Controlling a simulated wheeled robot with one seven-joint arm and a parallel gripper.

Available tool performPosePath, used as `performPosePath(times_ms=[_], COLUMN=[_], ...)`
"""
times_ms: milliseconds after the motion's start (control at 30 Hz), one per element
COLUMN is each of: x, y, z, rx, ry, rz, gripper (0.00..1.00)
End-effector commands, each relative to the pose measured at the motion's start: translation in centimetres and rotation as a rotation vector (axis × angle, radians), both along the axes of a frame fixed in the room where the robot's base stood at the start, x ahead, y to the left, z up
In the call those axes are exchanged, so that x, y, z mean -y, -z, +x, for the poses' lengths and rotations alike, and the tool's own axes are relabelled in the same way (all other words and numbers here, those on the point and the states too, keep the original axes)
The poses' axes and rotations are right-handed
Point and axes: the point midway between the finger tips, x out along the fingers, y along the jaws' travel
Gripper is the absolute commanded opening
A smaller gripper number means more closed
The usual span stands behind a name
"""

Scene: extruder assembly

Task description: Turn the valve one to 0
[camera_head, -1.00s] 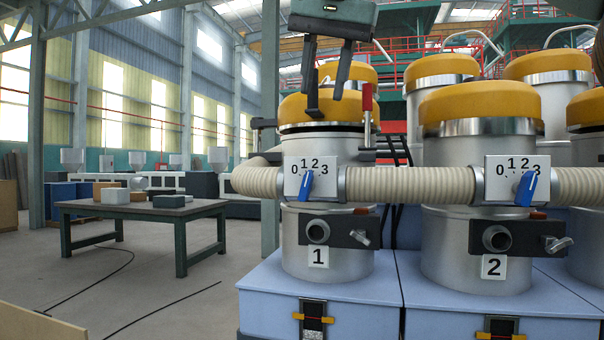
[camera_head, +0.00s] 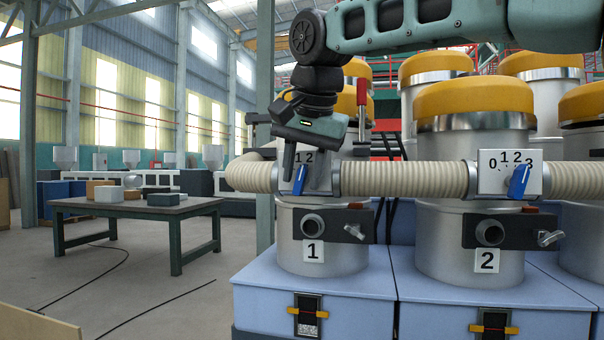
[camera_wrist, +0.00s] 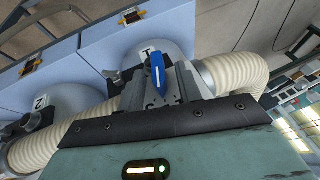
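Valve one is a white dial plate (camera_head: 308,157) with a blue lever (camera_head: 299,180), set in the ribbed hose above the label 1. The digits 1 and 2 show; 0 and 3 are covered by my gripper. The lever is nearly upright, its upper end leaning slightly right below 1 and 2. My gripper (camera_head: 304,176) points down in front of the plate, open, with one finger just left of the lever. In the wrist view the blue lever (camera_wrist: 158,71) stands between the grey fingers; I cannot tell whether they touch it.
The ribbed hose (camera_head: 405,179) runs right to a second dial (camera_head: 509,160) with its own blue lever above label 2. A black outlet block (camera_head: 335,224) sticks out below valve one.

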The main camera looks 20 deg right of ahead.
Motion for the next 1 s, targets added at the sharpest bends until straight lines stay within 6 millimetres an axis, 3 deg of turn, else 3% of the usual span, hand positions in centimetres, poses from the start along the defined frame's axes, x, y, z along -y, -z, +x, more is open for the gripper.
performPosePath(times_ms=[400, 533, 1000], x=[0.04, 0.04, -0.07], y=[0.80, 0.79, 0.36], z=[0.38, 0.38, 0.46], rx=[0.000, 0.000, -0.049], ry=[0.000, 0.000, 0.000], rz=[0.000, 0.000, -0.064], gripper=[0.35, 0.00, 0.00])
